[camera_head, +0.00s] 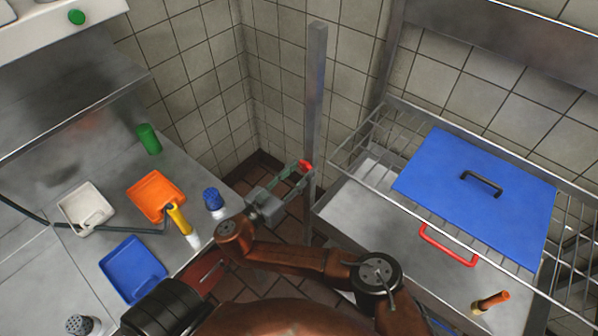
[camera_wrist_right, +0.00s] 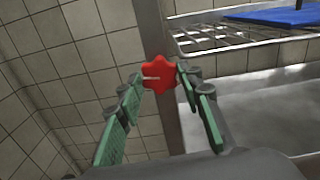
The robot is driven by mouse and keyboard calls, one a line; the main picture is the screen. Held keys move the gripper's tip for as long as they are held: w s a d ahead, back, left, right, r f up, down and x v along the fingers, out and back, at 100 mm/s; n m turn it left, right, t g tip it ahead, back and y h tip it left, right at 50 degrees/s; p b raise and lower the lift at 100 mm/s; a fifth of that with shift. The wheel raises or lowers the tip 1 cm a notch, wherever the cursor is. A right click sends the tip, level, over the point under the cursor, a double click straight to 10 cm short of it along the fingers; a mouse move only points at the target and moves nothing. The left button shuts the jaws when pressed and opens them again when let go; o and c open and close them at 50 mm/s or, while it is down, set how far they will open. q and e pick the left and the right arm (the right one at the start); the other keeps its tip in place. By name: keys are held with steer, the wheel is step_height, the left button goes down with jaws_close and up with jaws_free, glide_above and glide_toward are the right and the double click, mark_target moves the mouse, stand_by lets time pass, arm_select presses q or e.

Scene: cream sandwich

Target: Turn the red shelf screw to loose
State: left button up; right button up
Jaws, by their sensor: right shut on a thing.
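The red shelf screw (camera_head: 305,166) sits on the side of the upright metal post (camera_head: 317,90) at the shelf's left end. In the right wrist view the screw is a red star-shaped knob (camera_wrist_right: 158,75) with a pale mark pointing left. My right gripper (camera_head: 302,173) reaches it from the left, and its green-padded fingers (camera_wrist_right: 158,80) are shut on it from both sides.
A wire shelf (camera_head: 355,140) to the right of the post carries a blue board (camera_head: 440,190) with a black handle. The left counter (camera_head: 110,190) holds an orange tray (camera_head: 148,190), a blue tray (camera_head: 130,272), and a white tray (camera_head: 75,205). Tiled walls stand behind.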

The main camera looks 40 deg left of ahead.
stand_by(0.3)
steer(key=o, duration=1.2)
steer(key=shift+c, duration=0.2)
step_height(320, 180, up, 10)
steer(key=shift+r, duration=0.1)
steer(key=shift+a, duration=0.1)
